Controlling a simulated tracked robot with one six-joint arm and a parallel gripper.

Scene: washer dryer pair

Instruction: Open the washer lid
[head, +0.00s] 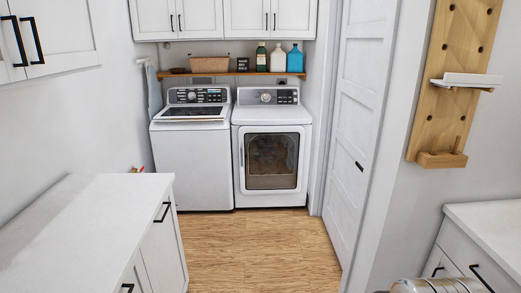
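The washer (192,165) is the white top-loading machine on the left of the pair against the back wall. Its lid (193,113) has a dark window in a pale frame and lies flat on top, looking shut. The washer's control panel (199,95) rises behind the lid. My gripper is not in view, so its state and its place relative to the lid do not show.
The white dryer (271,155) stands right of the washer, its round-cornered front door shut. A shelf (229,73) with bottles hangs above both. A counter (85,221) fills the left side. The wood floor (255,250) ahead is clear. A white door (354,135) stands right.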

